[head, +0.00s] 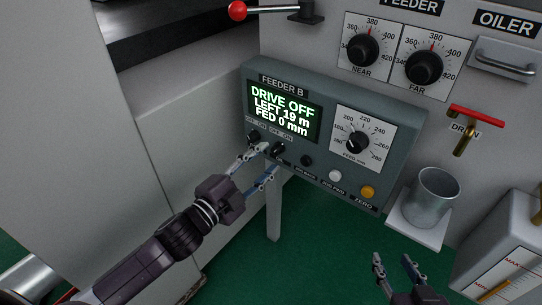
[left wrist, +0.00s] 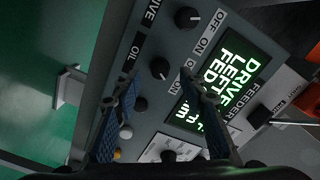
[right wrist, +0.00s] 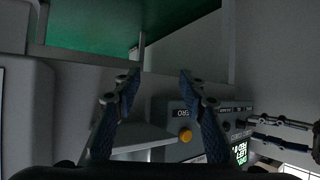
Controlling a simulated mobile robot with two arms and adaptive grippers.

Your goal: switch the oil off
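The grey-green FEEDER B panel (head: 322,98) stands in the middle of the head view; its screen (head: 285,113) reads DRIVE OFF, LEFT 19 m, FED 0 mm. The black oil knob (head: 278,149) is on its lower left, right of the drive knob (head: 253,137). In the left wrist view the oil knob (left wrist: 159,68) lies between the fingertips, beside the OIL label; its pointer setting is not clear. My left gripper (head: 268,161) is open in front of it; contact cannot be told. My right gripper (head: 395,264) is open and empty, lower right, away from the panel.
The feed dial (head: 357,143), a white button (head: 335,176) and an orange ZERO button (head: 368,191) share the panel. A red-handled tap (head: 475,118) sits above a metal cup (head: 433,196) on the right. A red-knobbed lever (head: 238,10) is at the top.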

